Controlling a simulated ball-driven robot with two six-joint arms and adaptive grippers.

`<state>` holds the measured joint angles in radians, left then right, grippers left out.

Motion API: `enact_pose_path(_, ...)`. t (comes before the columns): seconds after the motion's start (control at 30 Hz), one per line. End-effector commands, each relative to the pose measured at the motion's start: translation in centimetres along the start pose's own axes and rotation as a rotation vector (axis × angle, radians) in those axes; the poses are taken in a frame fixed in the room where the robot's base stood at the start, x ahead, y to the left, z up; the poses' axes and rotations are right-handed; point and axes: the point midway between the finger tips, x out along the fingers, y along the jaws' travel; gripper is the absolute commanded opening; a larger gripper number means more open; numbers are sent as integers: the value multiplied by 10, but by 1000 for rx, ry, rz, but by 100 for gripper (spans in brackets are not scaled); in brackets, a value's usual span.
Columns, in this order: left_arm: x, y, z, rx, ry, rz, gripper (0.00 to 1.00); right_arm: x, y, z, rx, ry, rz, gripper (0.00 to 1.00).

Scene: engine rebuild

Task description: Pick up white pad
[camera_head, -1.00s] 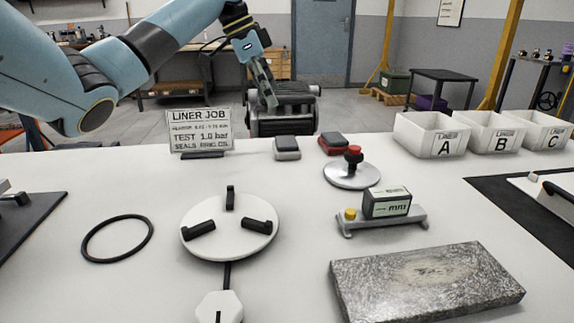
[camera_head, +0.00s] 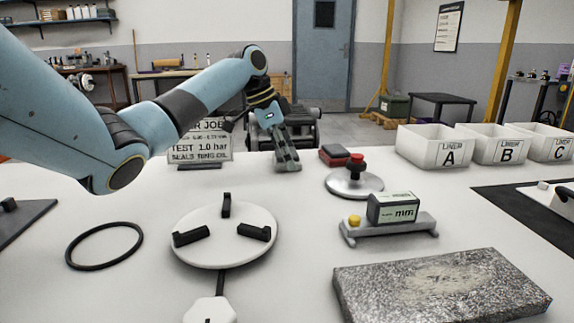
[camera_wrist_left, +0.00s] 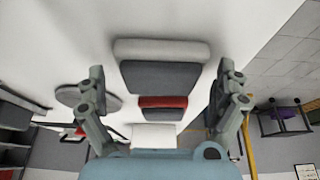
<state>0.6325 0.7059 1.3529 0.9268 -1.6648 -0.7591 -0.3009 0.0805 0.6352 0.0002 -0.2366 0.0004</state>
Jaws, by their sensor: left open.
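The white pad (camera_wrist_left: 162,50) shows in the left wrist view as a light strip on a dark grey block. In the head view it is mostly or wholly hidden behind my left gripper (camera_head: 287,164). My left gripper is open, also in the left wrist view (camera_wrist_left: 162,72), with its two fingers spread to either side of the pad. No finger visibly touches it. A red-and-grey pad (camera_head: 334,155) lies just to the right in the head view; it also shows below the white one in the wrist view (camera_wrist_left: 163,103). My right gripper is not in view.
A round plate with a red knob (camera_head: 354,182) and a gauge on a stand (camera_head: 388,222) stand to the right. The sign (camera_head: 200,150) is close left of the gripper, partly covered by my arm. Bins A (camera_head: 432,147), B and C stand back right.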

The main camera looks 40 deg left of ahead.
Motion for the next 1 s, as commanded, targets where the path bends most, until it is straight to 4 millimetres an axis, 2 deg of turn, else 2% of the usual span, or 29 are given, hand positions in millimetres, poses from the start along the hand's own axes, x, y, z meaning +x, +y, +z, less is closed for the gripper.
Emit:
enact_pose_path(0.2,0,-1,0,0,0,-3,100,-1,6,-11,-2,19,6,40)
enact_pose_path(0.6,0,0,0,0,0,-2,48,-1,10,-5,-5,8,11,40)
enact_pose_path(0.87,-1,-1,-1,0,0,-3,47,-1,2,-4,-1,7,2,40)
enact_pose_path(1.0,-9,-1,-4,0,2,-4,47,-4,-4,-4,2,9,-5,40)
